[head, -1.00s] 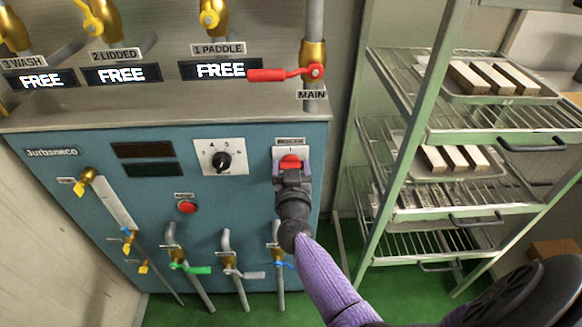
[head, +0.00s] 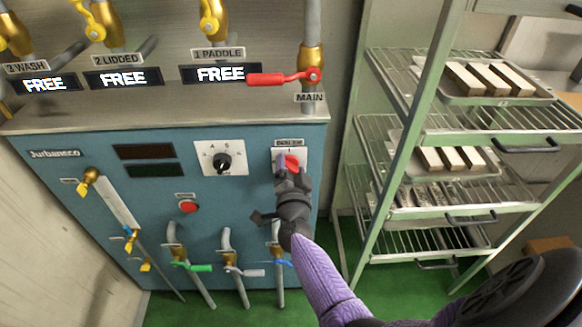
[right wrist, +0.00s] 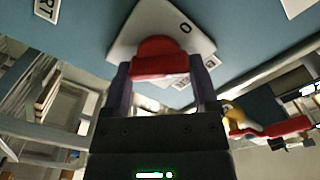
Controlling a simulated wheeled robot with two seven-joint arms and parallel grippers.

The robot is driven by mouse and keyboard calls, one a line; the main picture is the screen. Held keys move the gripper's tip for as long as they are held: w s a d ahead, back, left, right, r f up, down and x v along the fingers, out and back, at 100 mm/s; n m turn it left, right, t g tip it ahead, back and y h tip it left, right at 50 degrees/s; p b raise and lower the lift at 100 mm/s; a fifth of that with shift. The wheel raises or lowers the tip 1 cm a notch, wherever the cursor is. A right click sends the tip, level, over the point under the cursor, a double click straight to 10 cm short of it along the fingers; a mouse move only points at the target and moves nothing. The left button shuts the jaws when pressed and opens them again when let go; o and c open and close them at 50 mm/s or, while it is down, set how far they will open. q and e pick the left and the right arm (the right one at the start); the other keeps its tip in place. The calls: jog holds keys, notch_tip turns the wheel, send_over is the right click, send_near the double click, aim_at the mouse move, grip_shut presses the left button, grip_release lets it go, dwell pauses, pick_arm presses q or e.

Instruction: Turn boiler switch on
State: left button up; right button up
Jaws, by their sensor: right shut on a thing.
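The boiler switch is a red knob (head: 291,161) on a white plate (head: 301,154) at the upper right of the blue boiler panel. My right gripper (head: 285,163) is at the knob, with its wrist rolled. In the right wrist view the red knob (right wrist: 160,57) sits between the two fingers of my right gripper (right wrist: 158,80), which are shut on it. The plate (right wrist: 128,40) looks turned there, with an "O" mark beside the knob. The gripper partly hides the plate and its lower marks. My left gripper is out of view.
A dial (head: 222,162) and a round red button (head: 188,206) are left of the switch. A red-handled main valve (head: 284,77) is just above. Lower valves with green (head: 196,267) and blue handles line the panel's bottom. A tray rack (head: 405,150) stands close on the right.

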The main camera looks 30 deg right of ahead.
jog(key=m, duration=0.5)
jog(key=shift+f, duration=0.25)
jog(key=shift+m+b, duration=0.5)
jog(key=shift+m, duration=1.5)
jog(key=o, duration=1.1)
